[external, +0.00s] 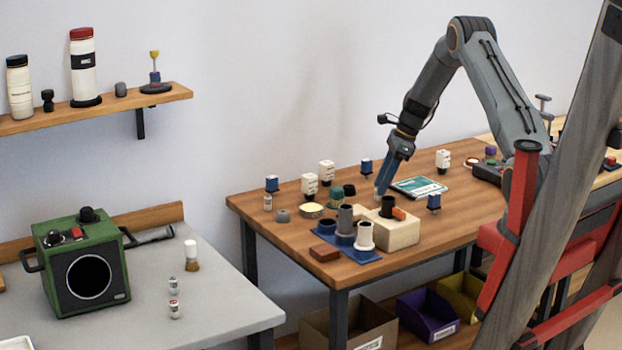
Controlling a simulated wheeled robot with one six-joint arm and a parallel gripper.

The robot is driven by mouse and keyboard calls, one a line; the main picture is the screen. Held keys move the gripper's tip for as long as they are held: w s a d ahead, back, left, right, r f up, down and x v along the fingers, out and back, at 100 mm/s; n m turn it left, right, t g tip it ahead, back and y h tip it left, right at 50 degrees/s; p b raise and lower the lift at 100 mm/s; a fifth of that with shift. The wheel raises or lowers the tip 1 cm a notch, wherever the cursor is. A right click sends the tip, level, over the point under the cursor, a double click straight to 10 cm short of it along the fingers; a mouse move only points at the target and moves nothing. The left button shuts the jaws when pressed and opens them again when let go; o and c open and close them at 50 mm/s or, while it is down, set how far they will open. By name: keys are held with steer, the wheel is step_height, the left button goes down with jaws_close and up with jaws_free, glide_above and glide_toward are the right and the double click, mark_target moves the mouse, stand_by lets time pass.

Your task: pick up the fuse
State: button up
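My gripper (382,188) points down over the wooden workbench, with its blue fingers close behind the pale block and left of the green-and-white card. A small pale piece shows at the fingertips; I cannot tell whether it is a fuse, or whether the fingers hold it. The finger gap is too small to read. No fuse can be named for certain. A small pale cylinder (268,202) stands at the bench's left edge. Two small white cylinders with dark and red marks, one (174,286) behind the other (175,309), stand on the grey table.
The wooden bench (460,213) carries a pale block (390,233) with a black cylinder, a blue tray (358,255) with cylinders, a green-and-white card (420,187), and several white and blue parts. A green speaker box (82,262) stands on the grey table (225,305).

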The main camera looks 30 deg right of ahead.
steer(key=shift+p+x, duration=0.3)
steer(key=shift+x, duration=1.1)
steer(key=shift+c, duration=0.4)
jaws_close()
